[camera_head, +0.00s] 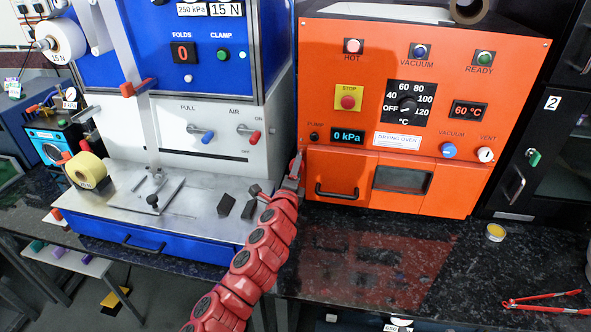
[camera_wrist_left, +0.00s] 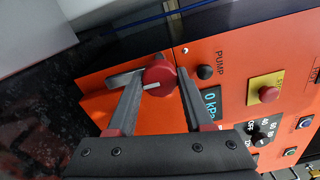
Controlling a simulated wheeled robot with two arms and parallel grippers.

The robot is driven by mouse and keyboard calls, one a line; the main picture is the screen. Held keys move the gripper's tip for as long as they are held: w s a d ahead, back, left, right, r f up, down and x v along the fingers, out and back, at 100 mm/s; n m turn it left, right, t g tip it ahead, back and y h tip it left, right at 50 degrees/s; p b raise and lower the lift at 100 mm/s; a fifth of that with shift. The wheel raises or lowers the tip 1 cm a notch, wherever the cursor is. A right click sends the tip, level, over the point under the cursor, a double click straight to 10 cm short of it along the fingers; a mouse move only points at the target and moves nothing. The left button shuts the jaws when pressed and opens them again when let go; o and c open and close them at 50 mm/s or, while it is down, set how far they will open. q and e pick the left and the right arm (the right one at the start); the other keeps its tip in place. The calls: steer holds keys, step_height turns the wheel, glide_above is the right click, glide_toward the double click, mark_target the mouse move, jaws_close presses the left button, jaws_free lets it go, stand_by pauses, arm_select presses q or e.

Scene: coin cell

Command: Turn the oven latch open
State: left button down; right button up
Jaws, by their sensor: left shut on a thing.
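The orange drying oven (camera_head: 385,100) stands right of the blue and white machine. The oven latch is a round red knob (camera_wrist_left: 158,82) with a white mark at the left edge of the oven front. My left gripper (camera_head: 294,172) is at that edge, beside the oven door (camera_head: 338,176). In the wrist view its two fingers (camera_wrist_left: 160,75) are shut on the latch knob, one on each side. In the head view the gripper mostly hides the latch. The door looks closed, with its handle (camera_head: 337,192) in front. My right gripper is not in view.
The blue and white machine (camera_head: 195,130) with a metal plate and small dark blocks (camera_head: 227,205) is close on the left. The dark counter (camera_head: 370,250) before the oven is clear. Red-handled tongs (camera_head: 540,301) and a small yellow tin (camera_head: 495,232) lie on the right.

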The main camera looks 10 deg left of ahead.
arm_select(q)
steer(key=shift+c, duration=1.5)
jaws_free()
steer(key=shift+s, duration=0.1)
steer(key=s+b, duration=0.2)
steer(key=s, duration=1.5)
steer(key=shift+a, duration=0.3)
steer(key=shift+d, duration=0.1)
